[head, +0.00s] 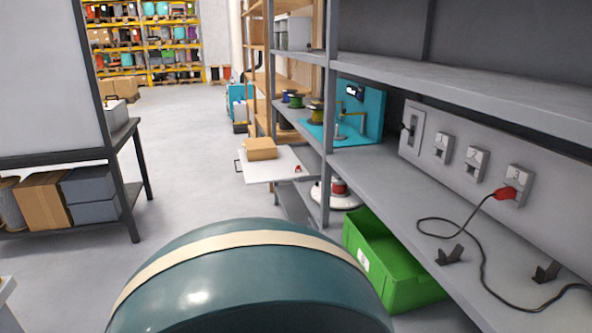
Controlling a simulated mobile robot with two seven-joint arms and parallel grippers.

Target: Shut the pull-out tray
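The pull-out tray (270,174) is a thin white panel. It sticks out to the left from the grey shelving into the aisle, so it stands open. A dark handle (237,165) is at its left end. A small cardboard box (262,149) lies on the tray, and a small red item (298,168) is near its right front corner. The tray's inner end is partly hidden near the shelf post. Neither of my grippers shows in the head view.
Grey shelving (380,180) runs along the right, with a red plug (504,193) and black cable on it. A green bin (385,260) stands below. A dark-framed table (60,158) is at left. The aisle floor (190,150) between is clear.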

